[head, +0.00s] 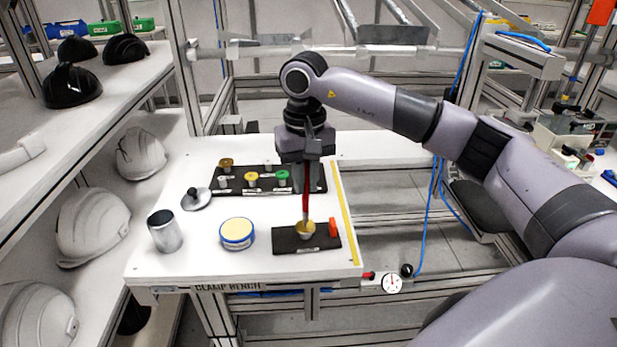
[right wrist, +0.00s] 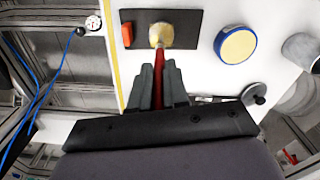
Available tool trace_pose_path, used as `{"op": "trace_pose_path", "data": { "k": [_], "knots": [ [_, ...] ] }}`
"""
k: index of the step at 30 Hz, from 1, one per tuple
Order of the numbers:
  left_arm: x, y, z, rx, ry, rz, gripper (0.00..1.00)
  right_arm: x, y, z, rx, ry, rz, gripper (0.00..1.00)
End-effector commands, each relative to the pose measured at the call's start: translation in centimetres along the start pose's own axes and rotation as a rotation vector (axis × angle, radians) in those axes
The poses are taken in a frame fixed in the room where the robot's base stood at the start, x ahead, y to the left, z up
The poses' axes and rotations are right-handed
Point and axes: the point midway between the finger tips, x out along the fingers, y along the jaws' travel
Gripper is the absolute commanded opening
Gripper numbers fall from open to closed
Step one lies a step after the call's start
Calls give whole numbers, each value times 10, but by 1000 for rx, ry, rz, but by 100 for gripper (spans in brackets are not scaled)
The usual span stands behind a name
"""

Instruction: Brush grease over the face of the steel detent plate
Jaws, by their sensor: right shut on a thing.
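My right gripper (head: 308,158) points down over the bench and is shut on the red handle of a brush (head: 306,200). The red handle also shows between the fingers in the right wrist view (right wrist: 158,68). The brush's pale yellow head is down at a small silvery piece (head: 306,236) on a black mat (head: 285,241). The head covers most of that piece, so I cannot tell whether it is the detent plate or whether they touch. A blue-rimmed round tin (head: 237,232) with cream-coloured content, likely the grease, stands open left of the mat. My left gripper is out of view.
An orange block (head: 333,227) sits on the mat's right side. A steel cup (head: 164,232) and a knobbed lid (head: 196,199) stand at the left. A black tray (head: 236,185) with coloured knobs lies behind. Helmet shells (head: 93,226) fill the left shelves. A yellow strip (head: 346,215) marks the bench's right edge.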

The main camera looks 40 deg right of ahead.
Motion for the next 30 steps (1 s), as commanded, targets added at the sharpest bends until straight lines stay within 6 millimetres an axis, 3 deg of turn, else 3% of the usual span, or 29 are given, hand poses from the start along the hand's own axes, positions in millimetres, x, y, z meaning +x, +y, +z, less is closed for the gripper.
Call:
{"op": "trace_pose_path", "data": {
  "k": [30],
  "knots": [
    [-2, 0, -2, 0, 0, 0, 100, 1, -18, 9, -1, -2, 0, 0]
  ]
}}
